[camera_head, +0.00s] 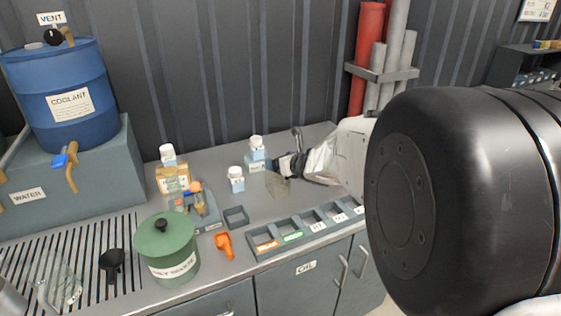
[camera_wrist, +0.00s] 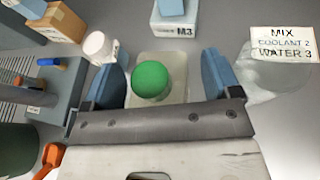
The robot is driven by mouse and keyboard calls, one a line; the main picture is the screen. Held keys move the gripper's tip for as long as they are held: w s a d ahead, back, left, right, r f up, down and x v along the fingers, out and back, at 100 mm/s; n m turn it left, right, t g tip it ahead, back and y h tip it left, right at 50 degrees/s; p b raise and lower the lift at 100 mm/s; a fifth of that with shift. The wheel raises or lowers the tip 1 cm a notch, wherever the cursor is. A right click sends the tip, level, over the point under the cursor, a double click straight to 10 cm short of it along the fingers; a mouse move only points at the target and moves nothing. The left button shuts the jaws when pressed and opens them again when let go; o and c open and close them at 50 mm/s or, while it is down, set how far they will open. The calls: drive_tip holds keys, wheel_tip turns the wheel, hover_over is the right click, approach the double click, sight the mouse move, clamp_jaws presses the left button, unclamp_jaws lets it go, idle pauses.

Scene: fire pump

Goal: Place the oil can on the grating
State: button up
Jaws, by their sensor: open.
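A pale, translucent container with a round green top (camera_wrist: 151,80) stands between my fingers in the wrist view; I take it for the oil can, but no label on it is readable. In the head view a dull, see-through olive shape (camera_head: 278,186) shows just below my gripper (camera_head: 287,163), probably the same container. In the wrist view my gripper (camera_wrist: 165,82) is open, with one blue-grey finger on each side of the green top and gaps visible. The slotted grating (camera_head: 85,250) lies at the left of the bench, far from my gripper.
On the grating are a black funnel (camera_head: 111,262) and a clear beaker (camera_head: 62,287). A green lidded pot (camera_head: 166,245) stands beside it. White-capped bottles (camera_head: 236,180) stand close left of my gripper. A divided tray (camera_head: 300,232) lines the front edge. A blue drum (camera_head: 62,95) stands back left.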

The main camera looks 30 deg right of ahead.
drive_tip(key=shift+r, duration=0.1)
drive_tip(key=v, duration=1.2)
drive_tip(key=shift+a, duration=0.1)
idle(0.5)
drive_tip(key=s+a+r+m+g+h, duration=0.1)
drive_tip(key=s+a+r+m+h, duration=0.4)
drive_tip(key=m, duration=0.6)
drive_tip(key=s+a+r+m+g+h, duration=0.1)
drive_tip(key=s+r+m+g+h, duration=0.15)
drive_tip(key=r+m, duration=0.6)
drive_tip(key=s+a+f+m+g+y, duration=0.1)
drive_tip(key=s+a+m+g+y, duration=0.1)
drive_tip(key=s+a+m, duration=0.5)
drive_tip(key=s+a+f+m+g+y, duration=0.2)
drive_tip(key=s+a+m+g, duration=0.3)
drive_tip(key=s+a+m, duration=0.3)
drive_tip(key=s+m, duration=0.3)
drive_tip(key=s, duration=0.3)
drive_tip(key=shift+f, duration=0.2)
